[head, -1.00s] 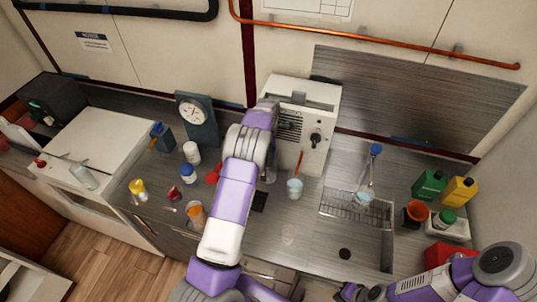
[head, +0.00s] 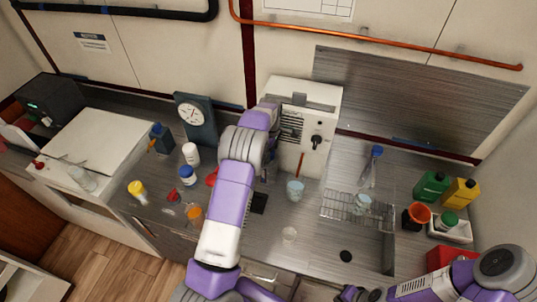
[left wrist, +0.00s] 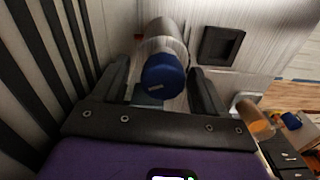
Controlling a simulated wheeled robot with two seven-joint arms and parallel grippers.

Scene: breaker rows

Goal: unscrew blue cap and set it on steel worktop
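In the left wrist view a grey cylindrical bottle (left wrist: 172,38) with a blue cap (left wrist: 163,76) lies between and just beyond the fingers of my left gripper (left wrist: 165,90). The fingers stand apart, with a gap on each side of the cap. In the head view my left arm hides this bottle and most of the gripper. The steel worktop (head: 315,238) runs along the wall, with bare patches in front of the arm. My right gripper (head: 352,293) is at the bottom edge of the head view, too small and dark to read.
A white vented box (head: 318,130) stands behind my left arm. A black square (head: 259,202) lies on the worktop beside the arm.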

